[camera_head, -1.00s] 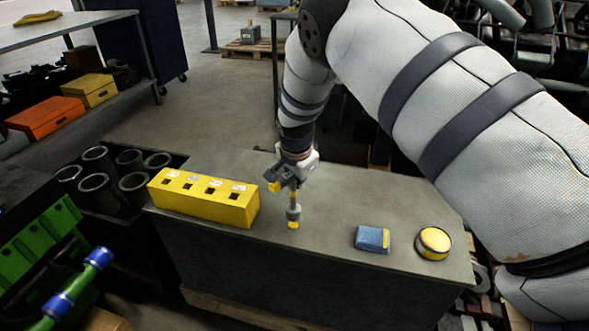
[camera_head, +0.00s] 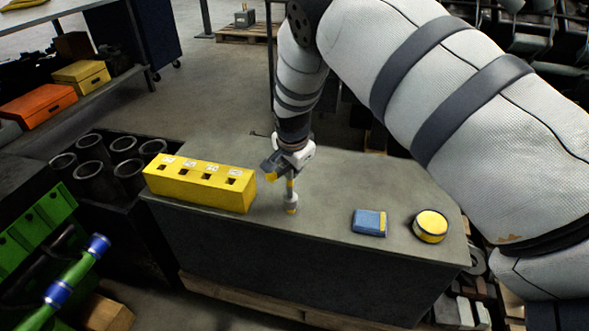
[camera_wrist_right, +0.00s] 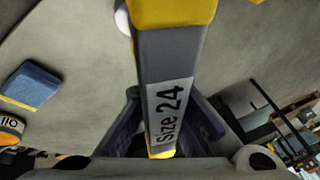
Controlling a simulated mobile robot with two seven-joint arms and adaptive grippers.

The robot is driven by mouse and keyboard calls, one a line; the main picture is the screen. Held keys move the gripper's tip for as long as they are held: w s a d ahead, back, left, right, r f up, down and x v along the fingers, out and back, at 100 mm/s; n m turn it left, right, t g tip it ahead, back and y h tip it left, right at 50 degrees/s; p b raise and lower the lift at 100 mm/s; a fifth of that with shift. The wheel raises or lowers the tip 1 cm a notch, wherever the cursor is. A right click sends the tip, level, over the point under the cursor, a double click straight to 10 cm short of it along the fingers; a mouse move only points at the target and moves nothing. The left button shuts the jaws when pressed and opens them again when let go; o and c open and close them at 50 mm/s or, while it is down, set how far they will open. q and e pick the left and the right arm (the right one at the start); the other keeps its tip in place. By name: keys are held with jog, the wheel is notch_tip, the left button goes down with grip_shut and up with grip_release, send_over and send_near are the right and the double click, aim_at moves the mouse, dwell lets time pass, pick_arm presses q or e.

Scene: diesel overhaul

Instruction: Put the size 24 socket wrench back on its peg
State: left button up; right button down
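The size 24 socket wrench (camera_head: 291,200) is a grey and yellow tool hanging down from my right gripper (camera_head: 284,166), near the table's middle. In the right wrist view its grey handle with the label "Size 24" (camera_wrist_right: 168,105) lies between my right gripper's fingers (camera_wrist_right: 165,125), which are shut on it. I cannot tell whether its lower end touches the table. A long yellow block (camera_head: 200,190) with a row of square holes and white labels on top stands left of the wrench, apart from it. No upright peg is distinguishable on it. My left gripper is not in view.
The grey table (camera_head: 330,185) is clear around the wrench. A blue box (camera_head: 369,222) and a round yellow tin (camera_head: 431,226) sit on its right. Dark cylinders (camera_head: 90,148) in a bin and green machinery (camera_head: 40,240) are at left.

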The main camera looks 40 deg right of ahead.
jog(key=shift+f+b, duration=0.3)
jog(key=shift+f, duration=0.8)
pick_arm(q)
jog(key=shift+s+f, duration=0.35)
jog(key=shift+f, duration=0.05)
pick_arm(e)
jog(key=c, duration=1.7)
grip_release()
jog(key=shift+o, duration=0.2)
jog(key=o, duration=0.5)
notch_tip(320, 180, up, 9)
jog(key=shift+r+p, duration=0.15)
jog(key=shift+p, duration=1.1)
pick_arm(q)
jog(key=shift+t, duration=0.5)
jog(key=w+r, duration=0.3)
